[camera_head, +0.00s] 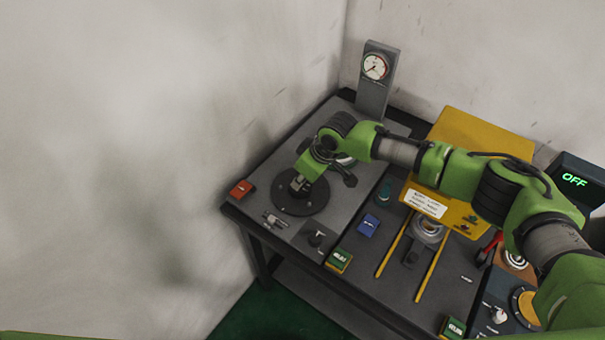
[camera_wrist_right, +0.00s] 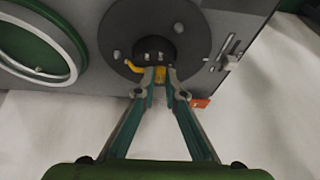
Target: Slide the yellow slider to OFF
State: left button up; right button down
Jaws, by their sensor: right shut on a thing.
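My right gripper (camera_head: 299,184) is over a black round disc (camera_head: 305,203) at the left part of the table. The right wrist view shows its fingertips (camera_wrist_right: 160,72) at the hub of that disc (camera_wrist_right: 118,30), closed around a small yellow piece (camera_wrist_right: 160,76). I cannot tell for sure whether this piece is the yellow slider; most of it is hidden by the fingers. Another bent yellow part (camera_wrist_right: 133,67) sticks out beside the hub. No ON or OFF mark is visible near it. My left gripper is not in view.
A gauge post (camera_head: 374,85) stands at the back. A yellow box (camera_head: 482,130), two yellow rods (camera_head: 430,269), a blue block (camera_head: 368,225) and a red block (camera_head: 242,189) are on the table. A display (camera_head: 575,180) reads OFF at the right. A wall (camera_head: 150,150) borders the left side.

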jog(key=shift+s+a, duration=0.1)
jog(key=shift+s, duration=0.05)
jog(key=c, duration=2.1)
grip_release()
jog(key=v, duration=1.2)
